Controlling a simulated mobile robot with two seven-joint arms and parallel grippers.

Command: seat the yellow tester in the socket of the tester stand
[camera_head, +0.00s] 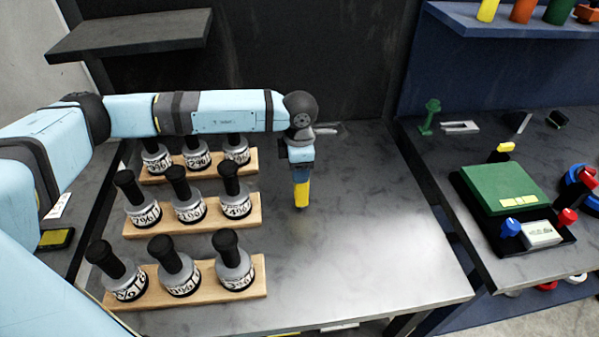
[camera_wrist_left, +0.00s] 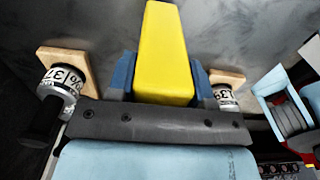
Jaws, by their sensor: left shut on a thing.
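The yellow tester (camera_head: 301,193) hangs upright below my left gripper (camera_head: 301,168), over the bare middle of the grey table. Its lower tip is close to the tabletop; I cannot tell whether it touches. In the left wrist view the yellow tester (camera_wrist_left: 165,60) sits between the blue fingers of my left gripper (camera_wrist_left: 165,85), which is shut on it. I cannot make out a tester stand or its socket for certain in either view. My right gripper is in neither view.
Wooden racks (camera_head: 258,275) with several black-capped bottles (camera_head: 175,265) fill the table's left side. The right bench holds a green box (camera_head: 500,185) in a black tray, with coloured knobs beside it. A dark shelf (camera_head: 130,35) hangs back left. The table right of the tester is clear.

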